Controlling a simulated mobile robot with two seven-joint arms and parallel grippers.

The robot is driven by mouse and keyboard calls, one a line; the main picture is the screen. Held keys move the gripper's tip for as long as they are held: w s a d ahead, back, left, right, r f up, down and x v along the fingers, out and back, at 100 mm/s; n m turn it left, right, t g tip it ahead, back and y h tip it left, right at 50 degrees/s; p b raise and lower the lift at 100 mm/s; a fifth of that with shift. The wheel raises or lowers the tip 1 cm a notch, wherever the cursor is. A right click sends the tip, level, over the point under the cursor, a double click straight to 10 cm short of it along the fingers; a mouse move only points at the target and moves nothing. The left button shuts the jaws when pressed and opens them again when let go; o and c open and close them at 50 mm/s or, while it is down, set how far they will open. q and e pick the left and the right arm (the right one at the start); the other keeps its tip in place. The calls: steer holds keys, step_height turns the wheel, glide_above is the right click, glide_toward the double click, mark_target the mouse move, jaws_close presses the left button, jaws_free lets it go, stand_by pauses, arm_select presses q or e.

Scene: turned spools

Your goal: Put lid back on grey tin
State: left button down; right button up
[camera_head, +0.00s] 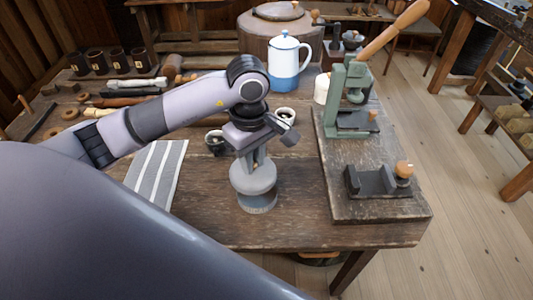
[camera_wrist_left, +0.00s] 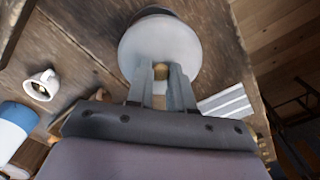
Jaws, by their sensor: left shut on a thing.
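The pale grey lid (camera_head: 253,176) is a shallow round dome. It is directly over the grey tin (camera_head: 257,203), which stands upright near the table's front edge. I cannot tell whether the lid is fully seated or slightly above the rim. My left gripper (camera_head: 256,163) points down and is shut on the lid's knob. In the left wrist view the lid (camera_wrist_left: 160,42) is a pale disc, and the left gripper's fingers (camera_wrist_left: 160,76) close around the small brass-coloured knob (camera_wrist_left: 160,71). The lid hides most of the tin there. My right gripper is not in view.
A striped cloth (camera_head: 156,168) lies left of the tin. Cups (camera_head: 285,114) and a blue-and-white pot (camera_head: 284,66) stand behind. A green press (camera_head: 350,90) and a dark metal fixture (camera_head: 372,181) sit on a board at right. Bare tabletop surrounds the tin's front.

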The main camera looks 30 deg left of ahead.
mark_target(256, 165)
arm_select(q)
steer(key=shift+w+d+f, duration=0.15)
steer(key=shift+w+f, duration=0.2)
steer(key=shift+f, duration=0.1)
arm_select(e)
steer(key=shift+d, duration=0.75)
arm_select(q)
steer(key=shift+f+b, duration=0.75)
steer(key=shift+f, duration=0.35)
step_height(256, 165, down, 4)
steer(key=b, duration=0.3)
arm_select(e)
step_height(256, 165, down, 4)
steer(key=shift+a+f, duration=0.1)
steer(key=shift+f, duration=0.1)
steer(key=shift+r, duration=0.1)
arm_select(q)
steer(key=shift+f+b, duration=0.15)
steer(key=shift+b, duration=0.8)
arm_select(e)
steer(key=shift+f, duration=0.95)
arm_select(q)
steer(key=shift+c, duration=2.2)
jaws_free()
